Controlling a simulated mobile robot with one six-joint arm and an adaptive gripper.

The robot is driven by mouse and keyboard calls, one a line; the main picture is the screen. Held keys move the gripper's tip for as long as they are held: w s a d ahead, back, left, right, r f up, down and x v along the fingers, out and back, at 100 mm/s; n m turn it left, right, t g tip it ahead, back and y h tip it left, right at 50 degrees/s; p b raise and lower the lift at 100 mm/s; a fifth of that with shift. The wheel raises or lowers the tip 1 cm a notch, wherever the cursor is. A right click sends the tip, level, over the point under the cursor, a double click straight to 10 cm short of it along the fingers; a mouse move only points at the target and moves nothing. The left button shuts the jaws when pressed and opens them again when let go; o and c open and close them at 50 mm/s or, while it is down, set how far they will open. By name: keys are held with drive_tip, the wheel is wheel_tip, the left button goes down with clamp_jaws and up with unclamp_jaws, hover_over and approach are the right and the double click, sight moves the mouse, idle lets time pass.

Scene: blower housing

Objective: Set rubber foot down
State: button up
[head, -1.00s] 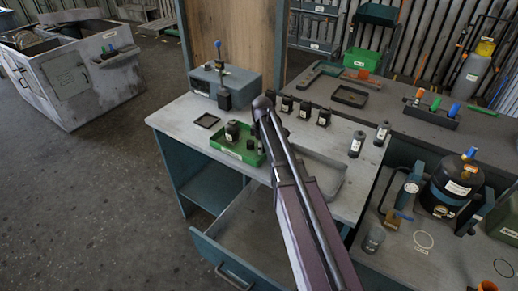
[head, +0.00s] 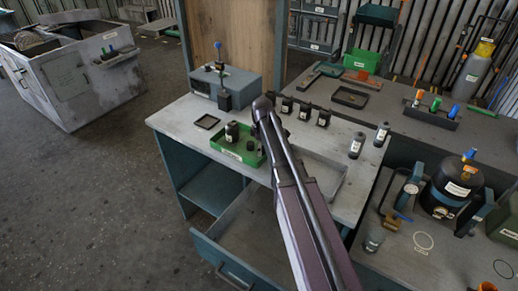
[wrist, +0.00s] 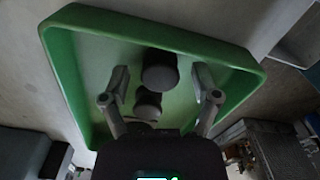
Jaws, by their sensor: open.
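A green tray (head: 226,157) sits on the light workbench, and it fills much of the wrist view (wrist: 95,22). Dark, short cylindrical pieces stand in it. The wrist view shows one dark round piece (wrist: 160,72) and a second one (wrist: 148,105) nearer my gripper; I cannot tell which is the rubber foot. My gripper (wrist: 160,82) is open over the tray, with one finger on each side of these pieces and a gap to both. In the head view my arm hides the gripper.
Several dark labelled pieces (head: 304,112) stand in a row behind my arm. A small black tray (head: 207,121) and a grey box with a lever (head: 232,86) are on the bench. A shallow grey tray (head: 329,172) lies right of my arm. An open drawer (head: 262,224) juts out below.

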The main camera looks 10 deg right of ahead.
sight(262, 149)
wheel_tip(262, 149, up, 12)
drive_tip(key=p, duration=1.1)
drive_tip(key=shift+f, duration=0.1)
idle(0.5)
drive_tip(key=shift+s, duration=0.1)
drive_tip(key=s+a+m, duration=0.1)
drive_tip(key=s+m, duration=1.1)
drive_tip(key=s, duration=1)
drive_tip(key=shift+m, duration=0.3)
